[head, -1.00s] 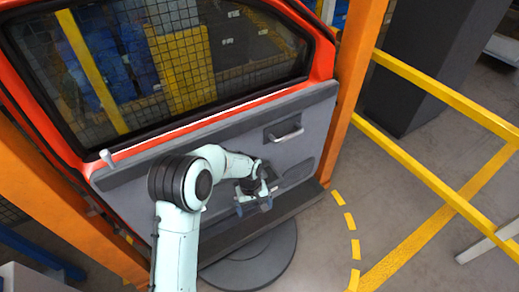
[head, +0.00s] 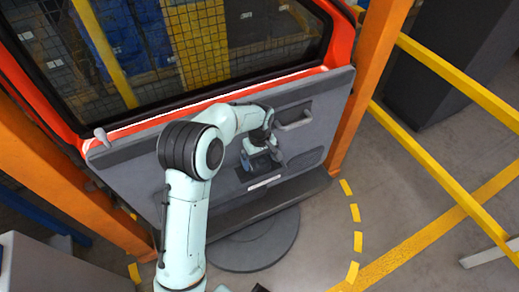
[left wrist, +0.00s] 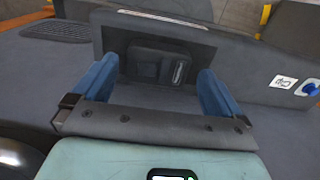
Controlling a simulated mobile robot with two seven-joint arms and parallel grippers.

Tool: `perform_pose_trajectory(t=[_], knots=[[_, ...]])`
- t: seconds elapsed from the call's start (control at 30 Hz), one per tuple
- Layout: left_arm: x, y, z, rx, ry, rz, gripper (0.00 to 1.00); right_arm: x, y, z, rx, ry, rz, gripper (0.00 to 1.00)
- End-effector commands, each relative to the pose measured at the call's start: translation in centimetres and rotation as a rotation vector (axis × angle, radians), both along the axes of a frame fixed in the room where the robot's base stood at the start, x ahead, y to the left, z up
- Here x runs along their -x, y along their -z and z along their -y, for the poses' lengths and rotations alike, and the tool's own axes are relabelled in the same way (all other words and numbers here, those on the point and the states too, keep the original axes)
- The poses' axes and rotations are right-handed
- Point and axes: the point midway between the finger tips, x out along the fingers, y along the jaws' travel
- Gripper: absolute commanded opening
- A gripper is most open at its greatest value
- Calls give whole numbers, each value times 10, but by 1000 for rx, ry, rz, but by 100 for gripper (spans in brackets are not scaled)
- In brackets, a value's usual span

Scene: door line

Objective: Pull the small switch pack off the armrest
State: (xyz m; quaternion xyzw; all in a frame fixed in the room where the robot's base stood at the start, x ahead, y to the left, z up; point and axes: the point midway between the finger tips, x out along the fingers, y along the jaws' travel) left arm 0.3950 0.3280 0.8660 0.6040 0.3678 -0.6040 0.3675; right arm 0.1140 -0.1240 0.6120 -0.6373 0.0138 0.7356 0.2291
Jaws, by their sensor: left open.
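The small switch pack (left wrist: 160,66) is a dark block with a light-edged slot on its right part. It sits in a recess of the grey armrest (left wrist: 109,30) in the left wrist view. My left gripper (left wrist: 155,82) is open, its blue fingers either side of the pack with gaps between. I cannot tell how far the fingertips are from it in depth. In the head view my left gripper (head: 262,160) is over the armrest (head: 243,180) on the door panel, and hides the pack. My right gripper is not in view.
The orange-red door (head: 342,42) has a grey inner panel with a pull handle (head: 294,122) just right of my gripper. Orange posts (head: 372,80) flank the door. A dark round base (head: 255,245) lies below. Yellow rails (head: 450,80) stand at right; the floor there is open.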

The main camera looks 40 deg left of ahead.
Motion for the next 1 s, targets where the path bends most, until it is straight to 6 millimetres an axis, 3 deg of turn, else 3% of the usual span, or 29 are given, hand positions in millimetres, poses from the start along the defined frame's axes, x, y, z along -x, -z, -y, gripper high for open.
perform_pose_trajectory(t=[0.23,0.63,0.67,0.77,0.8,0.83,1.0], knots=[[0,32,0,0,0,-1,100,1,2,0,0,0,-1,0],[0,39,0,0,1,1,100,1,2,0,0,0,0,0],[0,39,0,0,1,1,94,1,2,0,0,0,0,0],[0,39,0,0,1,1,61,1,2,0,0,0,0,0],[0,39,0,0,1,1,58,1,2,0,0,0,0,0],[0,39,0,0,1,1,86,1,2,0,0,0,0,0],[0,39,0,0,1,1,35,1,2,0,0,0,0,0]])
